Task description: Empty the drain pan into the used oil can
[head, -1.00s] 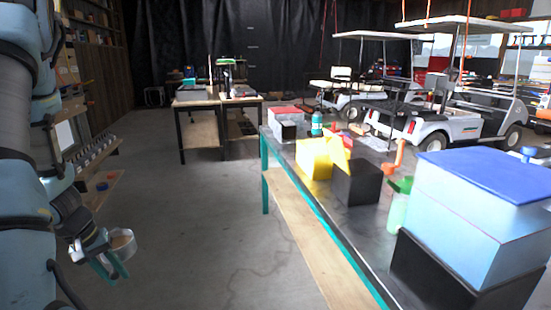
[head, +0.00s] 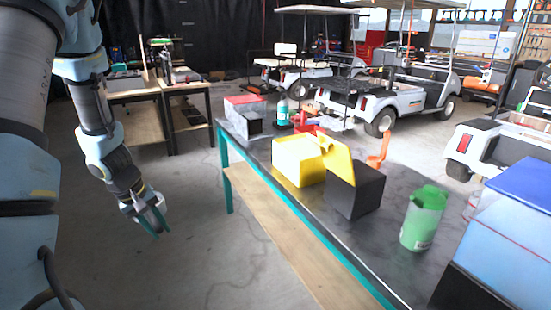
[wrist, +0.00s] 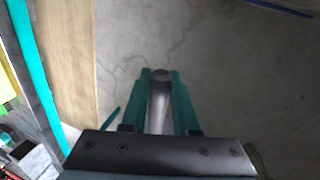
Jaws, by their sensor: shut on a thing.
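My gripper (head: 157,231) hangs over the floor, left of the long workbench (head: 262,170), with its teal fingers pointing down. In the wrist view its fingers (wrist: 160,75) are closed on a grey metal piece (wrist: 159,108), apparently the drain pan. The pan is mostly hidden by the fingers, and its contents cannot be seen now. A green translucent jug (head: 421,222) with a green top and a label stands upright on the bench. A yellow box (head: 298,161) and a black box (head: 356,192) stand farther back. I cannot tell which container is the used oil can.
A blue-lidded pale box (head: 520,225) stands at the bench's near right end. An orange upright piece (head: 379,150), a teal bottle (head: 282,110) and a red-topped box (head: 245,107) are also on the bench. Floor (head: 200,250) around my gripper is clear. Golf carts stand behind.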

